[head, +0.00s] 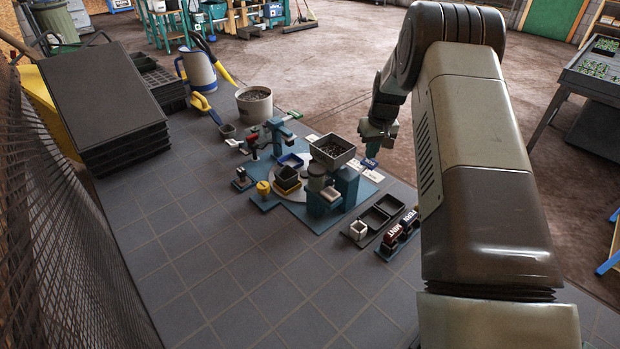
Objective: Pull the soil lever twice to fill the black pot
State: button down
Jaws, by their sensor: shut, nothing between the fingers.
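A small black pot (287,175) with a yellow part at its base stands on the round grey turntable (302,207) of the blue soil machine. A grey hopper (332,148) filled with dark material sits above the machine, right of the pot. I cannot tell for certain which part is the soil lever; a pale handle (331,194) shows on the machine's front, below the hopper. The pot's inside looks dark, and its fill is too small to tell.
Black trays (110,105) are stacked at the left beside a mesh fence. A grey bucket of dark material (254,104) and a watering can (198,70) stand behind the machine. Empty dark trays (372,216) and labelled red and black blocks (400,232) lie to its right. The front tiles are clear.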

jog(key=shift+r, duration=2.5)
jog(key=s+a+r+m+t, duration=0.1)
jog(key=s+r, duration=0.8)
jog(key=r, duration=0.3)
jog(key=s+a+r+t, duration=0.1)
jog(key=s+a+r, duration=0.1)
jog(key=s+r, duration=0.95)
jog(key=s+r+m+t, duration=0.1)
jog(key=s+r, duration=0.1)
jog(key=s, duration=2.2)
jog(key=shift+s+m+h, duration=0.3)
